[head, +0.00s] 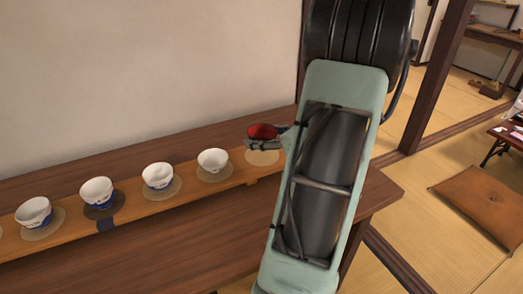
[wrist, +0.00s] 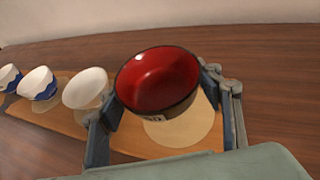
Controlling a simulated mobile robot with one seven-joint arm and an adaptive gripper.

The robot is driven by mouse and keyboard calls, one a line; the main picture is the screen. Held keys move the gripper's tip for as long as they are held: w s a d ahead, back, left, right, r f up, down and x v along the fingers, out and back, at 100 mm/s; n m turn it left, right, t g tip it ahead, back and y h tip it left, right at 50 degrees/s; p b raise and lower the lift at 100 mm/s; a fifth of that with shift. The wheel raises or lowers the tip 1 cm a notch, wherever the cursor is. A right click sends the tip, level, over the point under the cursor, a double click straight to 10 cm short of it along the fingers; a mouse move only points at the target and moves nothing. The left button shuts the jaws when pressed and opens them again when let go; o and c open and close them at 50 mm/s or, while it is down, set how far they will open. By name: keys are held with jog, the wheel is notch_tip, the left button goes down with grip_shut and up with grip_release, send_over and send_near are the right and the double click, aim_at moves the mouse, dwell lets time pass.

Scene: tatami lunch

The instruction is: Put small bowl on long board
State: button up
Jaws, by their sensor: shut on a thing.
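The small bowl, red inside and dark outside, shows in the wrist view (wrist: 158,80) and in the head view (head: 262,131). My gripper (wrist: 160,100) is shut on it, one finger on each side. In the head view my gripper (head: 268,143) is partly hidden by my arm. The bowl is a little tilted in the wrist view. It is over a round pale mat (wrist: 185,130) at the right end of the long board (head: 145,207). I cannot tell whether the bowl touches the mat.
Several white and blue cups stand in a row on round mats along the board, the nearest (head: 213,160) just left of the bowl. The board lies on a dark wooden table (head: 200,235) against a plain wall (head: 130,70). A brown cushion (head: 485,203) lies on the floor at right.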

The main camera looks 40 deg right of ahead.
aim_at(262, 155)
jog(key=shift+w+d+f, duration=0.2)
jog(key=shift+w+f, duration=0.05)
jog(key=shift+f, duration=0.15)
jog(key=shift+w+d+f+b, duration=0.15)
jog(key=shift+f+b, duration=0.15)
jog(key=shift+f, duration=0.6)
jog(key=shift+w+d+f+b, duration=0.1)
jog(key=shift+f+b, duration=0.2)
jog(key=shift+f, duration=0.6)
jog(key=shift+a, duration=0.1)
jog(key=shift+f, duration=0.25)
jog(key=o, duration=1.2)
jog(key=shift+r, duration=0.1)
jog(key=shift+s+r, duration=0.25)
jog(key=shift+r, duration=0.05)
jog(key=p+v, duration=0.2)
jog(key=v, duration=0.9)
jog(key=shift+s, duration=0.3)
